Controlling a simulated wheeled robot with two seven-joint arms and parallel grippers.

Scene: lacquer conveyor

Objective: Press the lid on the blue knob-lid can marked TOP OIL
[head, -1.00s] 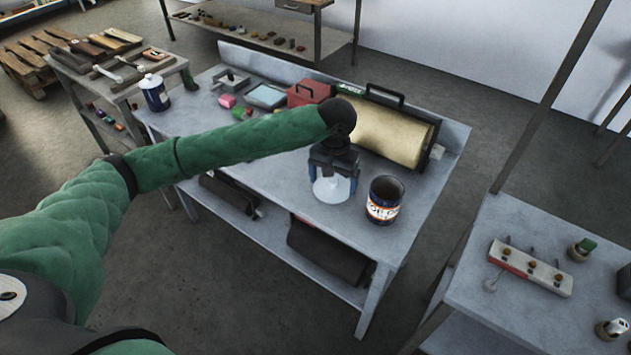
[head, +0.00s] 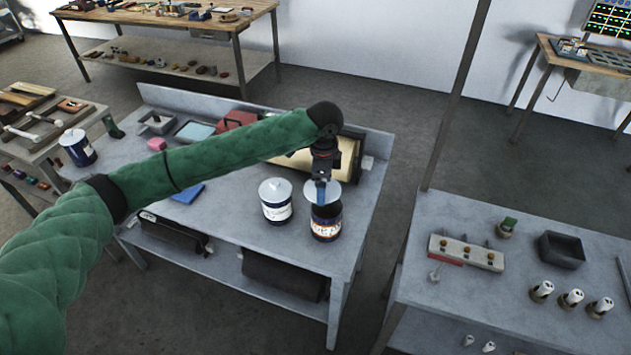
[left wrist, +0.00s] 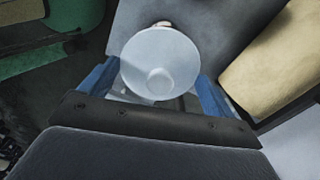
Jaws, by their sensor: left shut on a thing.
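A pale round lid (head: 310,196) is between the blue fingers of my left gripper (head: 321,194), which is shut on it. The lid also shows in the left wrist view (left wrist: 160,55), with a round knob facing the camera. In the head view it is over the dark blue can (head: 326,224) with a white and orange label, and covers most of the can's opening. I cannot tell whether the lid touches the rim. The label is too small to read with certainty. My right gripper is not in view.
A second can (head: 277,206) with a white knobbed lid stands close to the left of the dark blue can. Another blue can (head: 77,147) stands at the table's left end. A tan roller (head: 300,162) lies behind. The grey table's front (head: 225,225) is clear.

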